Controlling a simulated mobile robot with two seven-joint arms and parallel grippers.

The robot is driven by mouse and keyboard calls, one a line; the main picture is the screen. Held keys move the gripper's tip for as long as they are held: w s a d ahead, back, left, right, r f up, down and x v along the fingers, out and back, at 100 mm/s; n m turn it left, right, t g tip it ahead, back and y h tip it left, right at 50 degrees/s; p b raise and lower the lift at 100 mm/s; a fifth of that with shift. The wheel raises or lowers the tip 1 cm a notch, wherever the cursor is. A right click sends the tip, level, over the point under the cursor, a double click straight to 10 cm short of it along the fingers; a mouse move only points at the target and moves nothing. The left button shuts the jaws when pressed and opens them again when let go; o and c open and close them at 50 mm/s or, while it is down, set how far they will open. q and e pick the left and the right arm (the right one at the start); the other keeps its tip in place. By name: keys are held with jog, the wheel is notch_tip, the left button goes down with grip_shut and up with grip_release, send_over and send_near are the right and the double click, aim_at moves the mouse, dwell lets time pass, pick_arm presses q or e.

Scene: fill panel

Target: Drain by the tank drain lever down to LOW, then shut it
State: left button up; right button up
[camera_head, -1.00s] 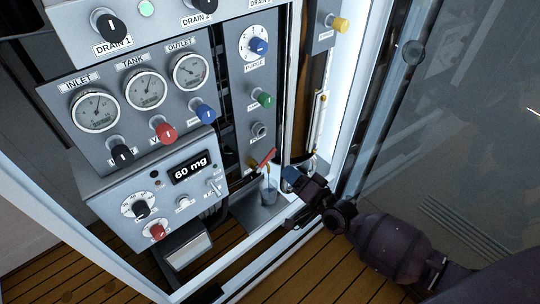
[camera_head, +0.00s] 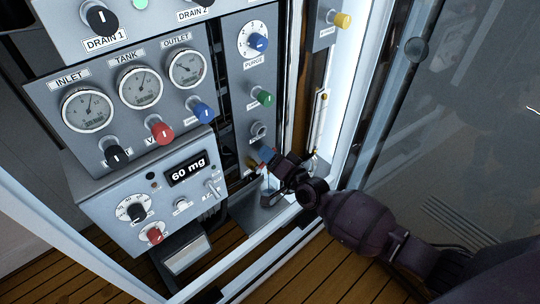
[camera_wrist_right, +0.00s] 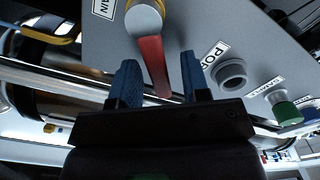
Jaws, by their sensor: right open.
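The red drain lever (camera_wrist_right: 152,62) shows in the right wrist view, on a round pivot with a brass collar, beside a partly cut label ending in "AIN". My right gripper (camera_wrist_right: 160,76) is open, with one blue finger on each side of the lever; contact is unclear. In the head view my right gripper (camera_head: 270,160) is at the lower right of the panel and covers most of the lever; a bit of brass (camera_head: 251,163) shows beside it. The tank gauge (camera_head: 140,87) is a round dial with its needle pointing up and slightly right. My left gripper is out of view.
A green knob (camera_head: 264,97) and a grey port (camera_head: 259,129) sit above the gripper. A display (camera_head: 188,169) reads 60 mg. A cabinet post and a glass door (camera_head: 440,130) stand close on the right.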

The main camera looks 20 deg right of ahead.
grip_shut()
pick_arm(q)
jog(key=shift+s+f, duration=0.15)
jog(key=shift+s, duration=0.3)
pick_arm(e)
jog(key=shift+f, duration=0.1)
